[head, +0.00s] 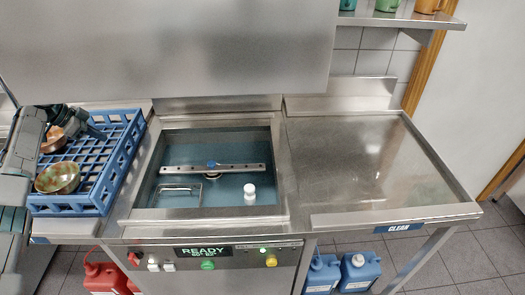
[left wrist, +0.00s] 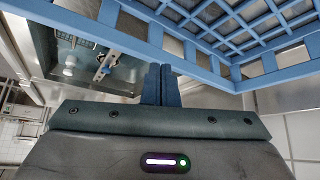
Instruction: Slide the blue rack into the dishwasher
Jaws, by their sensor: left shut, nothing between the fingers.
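The blue rack (head: 129,150) sits on the left counter, left of the dishwasher opening, with bowls in it, including a green-brown bowl (head: 58,178) and a brown one (head: 54,140). The dishwasher (head: 218,140) is open, its spray arm (head: 190,168) showing in the basin and its hood (head: 170,50) raised above. My left gripper (head: 101,134) is shut and empty at the rack's far left part. In the left wrist view its fingertips (left wrist: 161,70) are close to the rack's blue rim (left wrist: 150,45); I cannot tell whether they touch. My right gripper is out of view.
The clean-side counter (head: 350,160) on the right is bare. A panel below the basin reads READY (head: 203,251). Blue canisters (head: 358,270) and a red one (head: 103,277) stand underneath. A shelf with mugs (head: 388,5) hangs at the upper right.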

